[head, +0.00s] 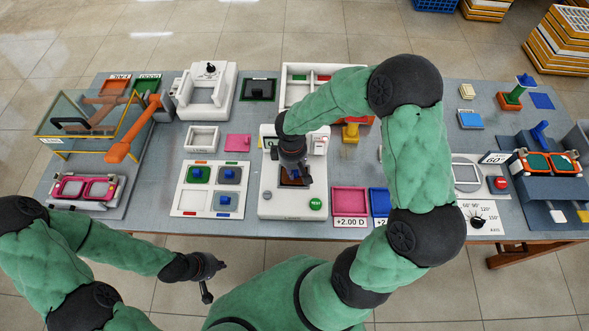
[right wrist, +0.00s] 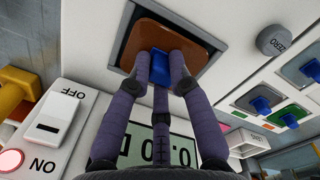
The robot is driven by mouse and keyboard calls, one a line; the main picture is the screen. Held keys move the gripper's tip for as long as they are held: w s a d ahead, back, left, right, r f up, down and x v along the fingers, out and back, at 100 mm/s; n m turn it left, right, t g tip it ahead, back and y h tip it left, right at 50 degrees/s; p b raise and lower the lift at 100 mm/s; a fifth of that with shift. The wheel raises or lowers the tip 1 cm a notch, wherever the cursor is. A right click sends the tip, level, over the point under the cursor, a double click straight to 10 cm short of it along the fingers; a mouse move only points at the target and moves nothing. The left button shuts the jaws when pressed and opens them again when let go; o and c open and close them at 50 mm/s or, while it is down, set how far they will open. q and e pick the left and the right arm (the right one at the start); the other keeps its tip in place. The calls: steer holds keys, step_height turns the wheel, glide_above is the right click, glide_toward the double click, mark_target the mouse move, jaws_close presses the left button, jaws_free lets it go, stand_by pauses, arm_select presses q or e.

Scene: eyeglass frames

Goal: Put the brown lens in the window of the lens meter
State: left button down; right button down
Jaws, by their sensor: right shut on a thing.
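The white lens meter (head: 277,206) stands at the middle of the table. The brown lens (right wrist: 190,40), with a blue knob (right wrist: 159,68), is at the grey-rimmed window (right wrist: 208,71) in the right wrist view. The lens looks within the window rim; whether it rests on the bottom is unclear. My right gripper (right wrist: 159,58) is shut on the blue knob; in the head view it (head: 293,176) is over the meter and partly hides the lens. My left gripper (head: 207,286) hangs away from the table's front edge, its finger opening unclear.
A tray (head: 178,199) with several knobbed lenses stands left of the meter. A pink tray (head: 350,201) marked +2.00 D is to its right. The meter has a ZERO button (right wrist: 274,40), an ON/OFF switch (right wrist: 54,119) and a display (right wrist: 140,145). My right arm hides part of the right side.

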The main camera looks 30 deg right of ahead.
steer(key=shift+f, duration=0.35)
steer(key=c, duration=1.1)
jaws_free()
steer(key=shift+o, duration=0.2)
step_height(320, 180, up, 12)
steer(key=shift+w+a, duration=0.15)
steer(key=shift+a, duration=0.05)
